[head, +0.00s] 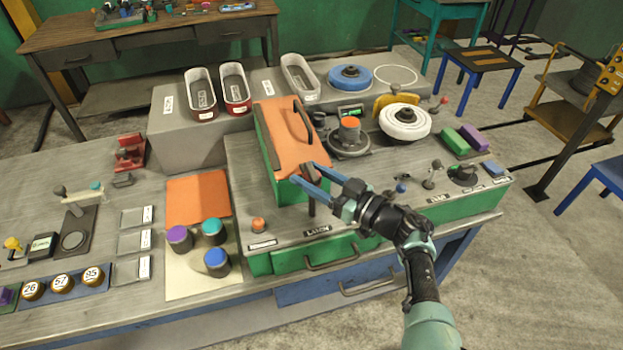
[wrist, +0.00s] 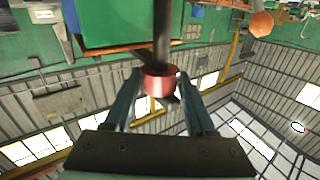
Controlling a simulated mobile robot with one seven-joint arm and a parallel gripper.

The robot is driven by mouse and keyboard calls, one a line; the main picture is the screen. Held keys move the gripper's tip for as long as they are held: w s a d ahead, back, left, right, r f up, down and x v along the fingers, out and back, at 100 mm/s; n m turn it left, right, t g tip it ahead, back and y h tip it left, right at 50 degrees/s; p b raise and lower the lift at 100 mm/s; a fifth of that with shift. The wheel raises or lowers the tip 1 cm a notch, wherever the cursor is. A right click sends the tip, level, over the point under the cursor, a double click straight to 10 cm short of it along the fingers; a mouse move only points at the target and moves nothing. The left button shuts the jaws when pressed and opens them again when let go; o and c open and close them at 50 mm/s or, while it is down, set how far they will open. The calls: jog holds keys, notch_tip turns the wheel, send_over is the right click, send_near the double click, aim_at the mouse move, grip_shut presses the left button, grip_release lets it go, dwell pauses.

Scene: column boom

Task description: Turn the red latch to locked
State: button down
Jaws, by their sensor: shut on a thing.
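The red latch shows in the wrist view as a dark shaft with a red knob (wrist: 160,80) at its end. The knob sits between the two blue fingers of my gripper (wrist: 157,75), which is shut on it. In the head view my gripper (head: 306,176) is at the front of the green box with an orange lid. There the dark latch post (head: 312,204) rises from the bench behind a dark label (head: 317,231), and the fingers cover its top. I cannot tell from these frames which position the latch is in.
The orange-lidded green box (head: 262,140) stands right beside my fingers, with a black handle on its lid. An orange button (head: 258,225) is on the left. Small levers and a dark knob (head: 463,174) are on the right. A green drawer (head: 330,258) is below.

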jog(key=shift+c, duration=1.8)
grip_release()
jog(key=shift+d, duration=0.15)
jog(key=p+v, duration=0.1)
jog(key=v, duration=1.1)
jog(key=shift+s+d, duration=0.25)
jog(key=shift+s, duration=0.05)
jog(key=shift+r, duration=0.1)
